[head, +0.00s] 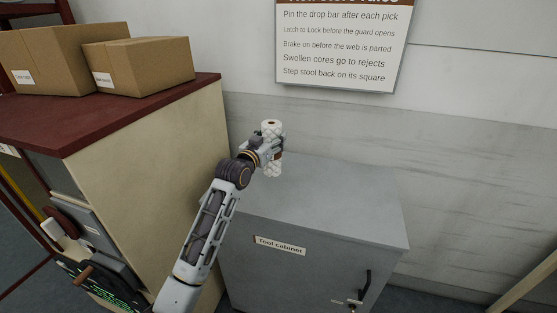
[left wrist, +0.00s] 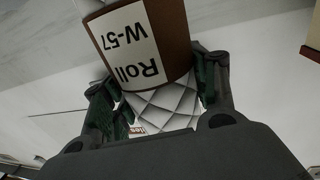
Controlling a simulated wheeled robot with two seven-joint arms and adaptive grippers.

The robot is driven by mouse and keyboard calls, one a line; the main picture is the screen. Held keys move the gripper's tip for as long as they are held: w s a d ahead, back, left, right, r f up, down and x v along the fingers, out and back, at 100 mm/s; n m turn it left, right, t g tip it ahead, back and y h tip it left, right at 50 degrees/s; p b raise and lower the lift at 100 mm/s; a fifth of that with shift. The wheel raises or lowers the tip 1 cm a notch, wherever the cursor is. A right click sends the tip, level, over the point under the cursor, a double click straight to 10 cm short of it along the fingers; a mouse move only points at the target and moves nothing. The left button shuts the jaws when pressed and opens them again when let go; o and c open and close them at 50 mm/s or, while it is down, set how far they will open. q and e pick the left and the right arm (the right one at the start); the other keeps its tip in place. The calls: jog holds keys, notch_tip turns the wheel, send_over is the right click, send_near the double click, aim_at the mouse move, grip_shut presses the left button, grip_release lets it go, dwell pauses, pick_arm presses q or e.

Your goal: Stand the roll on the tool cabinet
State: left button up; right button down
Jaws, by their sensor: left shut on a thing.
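The roll (head: 272,169) is a white quilted cylinder with a brown band, held upright over the back left of the tool cabinet's top. My left gripper (head: 271,147) is shut on it from the side. In the left wrist view the roll (left wrist: 168,103) sits between the two fingers (left wrist: 160,90), and its label reads "Roll W-57" upside down. The tool cabinet (head: 325,205) is grey with a flat top and a name plate on its front. I cannot tell whether the roll's base touches the top. My right gripper is not in view.
A cream cabinet with a dark red top (head: 140,108) stands close on the left, higher than the tool cabinet. Two cardboard boxes (head: 55,62) sit on it. A wall sign (head: 340,45) hangs behind. The rest of the tool cabinet's top is clear.

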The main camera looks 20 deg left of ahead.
pick_arm(q)
notch_tip(320, 180, down, 3)
jog(key=shift+f, duration=0.15)
dwell(0.3)
jog(key=shift+f+p, duration=0.35)
jog(key=shift+f, duration=1.6)
jog(key=o, duration=1)
jog(key=shift+s, duration=0.15)
